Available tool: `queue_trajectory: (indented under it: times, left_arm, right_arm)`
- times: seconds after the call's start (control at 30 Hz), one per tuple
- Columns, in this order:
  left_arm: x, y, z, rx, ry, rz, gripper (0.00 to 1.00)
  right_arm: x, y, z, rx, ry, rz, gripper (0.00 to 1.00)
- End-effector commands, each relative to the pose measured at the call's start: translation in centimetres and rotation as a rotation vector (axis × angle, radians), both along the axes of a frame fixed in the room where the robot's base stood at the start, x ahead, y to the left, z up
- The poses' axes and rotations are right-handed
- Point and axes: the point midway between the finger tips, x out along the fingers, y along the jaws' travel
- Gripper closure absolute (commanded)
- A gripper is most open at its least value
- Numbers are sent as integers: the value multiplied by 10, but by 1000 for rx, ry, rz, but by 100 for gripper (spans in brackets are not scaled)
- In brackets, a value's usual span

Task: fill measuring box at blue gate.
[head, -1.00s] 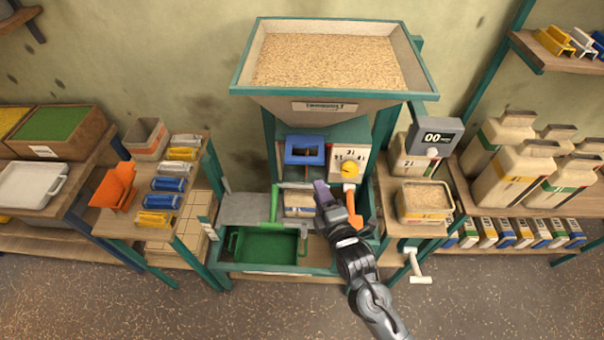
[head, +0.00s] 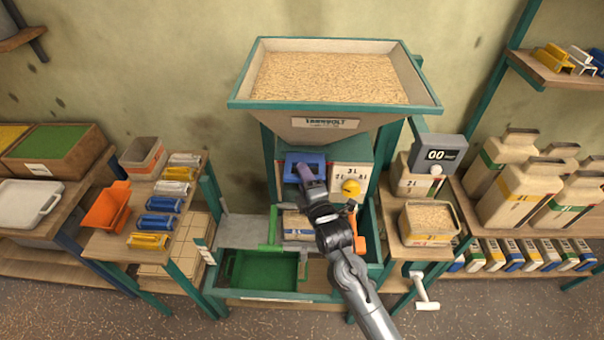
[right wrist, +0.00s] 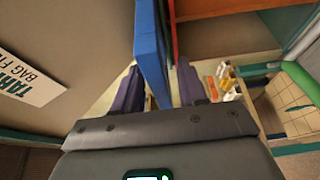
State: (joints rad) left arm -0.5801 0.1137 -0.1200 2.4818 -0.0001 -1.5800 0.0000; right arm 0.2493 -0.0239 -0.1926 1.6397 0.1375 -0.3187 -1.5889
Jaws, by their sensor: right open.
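The blue gate (head: 291,162) is a blue frame on the front of the machine under the grain hopper (head: 250,104). My right gripper (head: 306,172) is in front of it and covers part of it. In the right wrist view my open right gripper (right wrist: 157,72) has the blue gate's plate (right wrist: 149,42) between its two fingers; I cannot tell whether they touch it. A pale box (head: 296,224), apparently the measuring box, stands below the gate, partly hidden by my right arm. Its inside is not clear. My left gripper is out of view.
A dial box with a yellow knob (head: 350,187) sits right of the gate. A green lever (head: 272,228) and green tray (head: 262,270) lie lower left. A grain-filled bin (head: 428,220) and a display reading 00 (head: 437,154) stand right.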

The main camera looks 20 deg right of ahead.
Motion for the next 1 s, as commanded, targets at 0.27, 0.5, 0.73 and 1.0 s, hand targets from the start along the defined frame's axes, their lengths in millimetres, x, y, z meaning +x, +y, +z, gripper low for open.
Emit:
queue_trajectory:
  times: [0.27, 0.5, 0.73, 1.0]
  left_arm:
    - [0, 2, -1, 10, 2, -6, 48]
    - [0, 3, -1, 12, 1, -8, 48]
    - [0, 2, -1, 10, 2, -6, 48]
    - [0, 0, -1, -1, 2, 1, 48]
  right_arm:
    - [15, 2, 0, 0, -1, 2, 58]
    - [15, 2, 0, 0, 0, 1, 58]
    - [15, 1, 0, 0, 0, 1, 92]
    - [15, 1, 0, 0, 0, 1, 100]
